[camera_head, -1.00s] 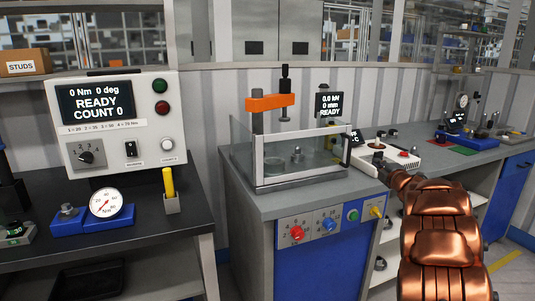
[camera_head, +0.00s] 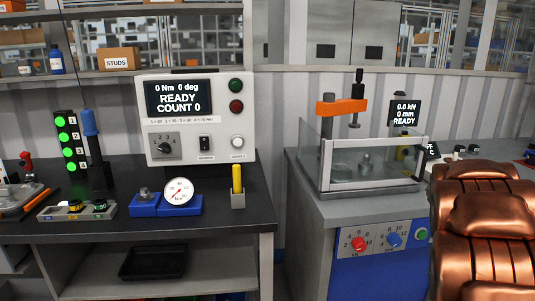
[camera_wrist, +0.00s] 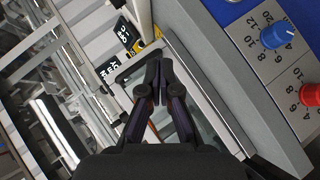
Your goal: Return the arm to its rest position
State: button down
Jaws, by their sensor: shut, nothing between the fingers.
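My gripper (camera_wrist: 156,82) shows in the wrist view with its two dark fingers together and nothing between them. It points toward the front of the press station, close to the clear guard's frame, though I cannot tell the exact gap. In the head view my copper-coloured arm fills the lower right, and the gripper is outside that picture. The press (camera_head: 341,108) with its orange head stands behind the clear guard.
The blue knob (camera_wrist: 277,35) and red knob (camera_wrist: 310,94) sit right of my gripper in the wrist view. The torque controller (camera_head: 195,120) reads READY, COUNT 0. A dial gauge (camera_head: 178,191) and a yellow-handled tool (camera_head: 237,178) stand on the left bench.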

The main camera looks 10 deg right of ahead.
jog(key=s+a+f+m+g+y, duration=0.2)
jog(key=s+a+f+g, duration=0.15)
jog(key=s+a, duration=0.75)
jog(key=s+a+f+m+g+y, duration=0.25)
jog(key=s+a+f, duration=0.25)
jog(key=s+a, duration=0.55)
jog(key=s+a+f+m+g+y, duration=0.15)
jog(key=s+a+f+g, duration=0.25)
jog(key=s+a, duration=0.65)
jog(key=s+a+g+y+p, duration=0.1)
jog(key=s+a+g+y, duration=0.15)
jog(key=s+a, duration=0.75)
jog(key=s+p+v, duration=0.1)
jog(key=p+v, duration=1)
jog(key=v, duration=0.1)
jog(key=shift+s+n, duration=0.2)
jog(key=shift+n, duration=0.2)
jog(key=shift+t, duration=0.25)
